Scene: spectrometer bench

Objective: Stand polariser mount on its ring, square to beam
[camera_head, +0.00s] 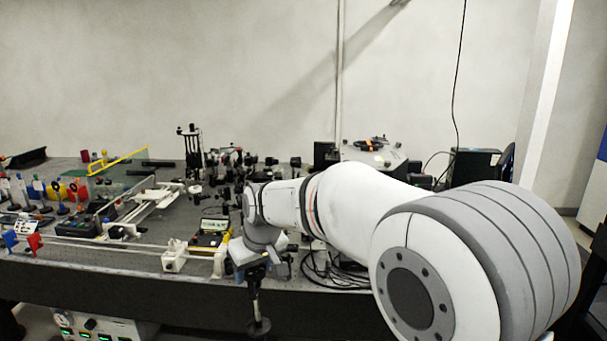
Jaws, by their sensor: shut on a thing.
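My gripper (254,272) points down in front of the bench's near edge, below my grey wrist. It is shut on a dark upright post with a round foot (259,327), which I take to be the polariser mount. The mount hangs about upright, its foot below the bench top against the dark front of the bench. The jaws are small and partly hidden, so the exact hold is unclear. I cannot pick out the mount's ring on the bench. My large white arm covers the right part of the bench.
The perforated bench (110,262) carries many optics. A yellow-edged meter (209,238) and a white block (174,257) stand left of my wrist. Red and blue holders (33,243) stand at far left. Black cables (335,270) lie right of my gripper.

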